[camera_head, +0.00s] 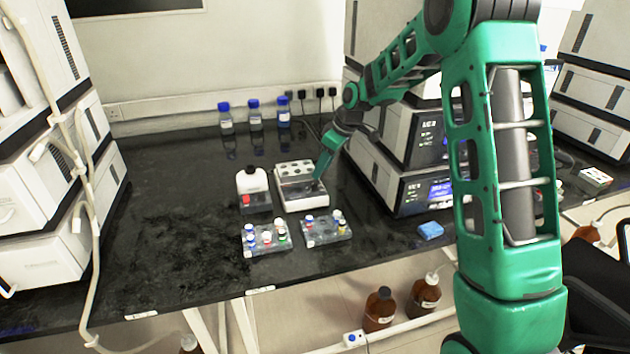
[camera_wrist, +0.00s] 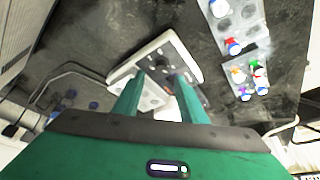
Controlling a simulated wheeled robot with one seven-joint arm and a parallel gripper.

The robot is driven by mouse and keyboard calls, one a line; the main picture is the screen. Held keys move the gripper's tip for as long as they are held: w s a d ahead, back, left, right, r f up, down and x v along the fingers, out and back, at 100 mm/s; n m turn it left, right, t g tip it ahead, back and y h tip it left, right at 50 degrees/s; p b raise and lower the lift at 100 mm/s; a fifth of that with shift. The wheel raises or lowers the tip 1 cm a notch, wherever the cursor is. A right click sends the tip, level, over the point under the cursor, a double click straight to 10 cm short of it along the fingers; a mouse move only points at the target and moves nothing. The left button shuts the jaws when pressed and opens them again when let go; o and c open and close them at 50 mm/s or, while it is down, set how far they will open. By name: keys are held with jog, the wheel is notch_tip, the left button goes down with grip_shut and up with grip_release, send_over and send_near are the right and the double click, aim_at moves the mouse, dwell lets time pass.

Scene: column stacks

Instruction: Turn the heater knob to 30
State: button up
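The heater (camera_head: 301,197) is a white box with a holed block on top, standing on the dark bench. It also shows in the wrist view (camera_wrist: 193,65), under and ahead of my fingers. Its knob cannot be made out clearly in either view; the dial reading is not legible. My gripper (camera_head: 321,172) points down at the right side of the heater, close to its top. In the wrist view the two green fingers of my gripper (camera_wrist: 159,82) stand apart with nothing held between them. Whether they touch the heater cannot be told.
Two vial racks, left (camera_head: 266,249) and right (camera_head: 327,240), lie in front. Blue-capped bottles (camera_head: 255,120) stand behind. Stacked instruments (camera_head: 411,190) rise close on the right. The bench's left part is clear.

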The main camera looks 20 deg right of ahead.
aim_at(315, 183)
jog(key=shift+x, duration=3.05)
jog(key=shift+s, duration=0.15)
grip_shut()
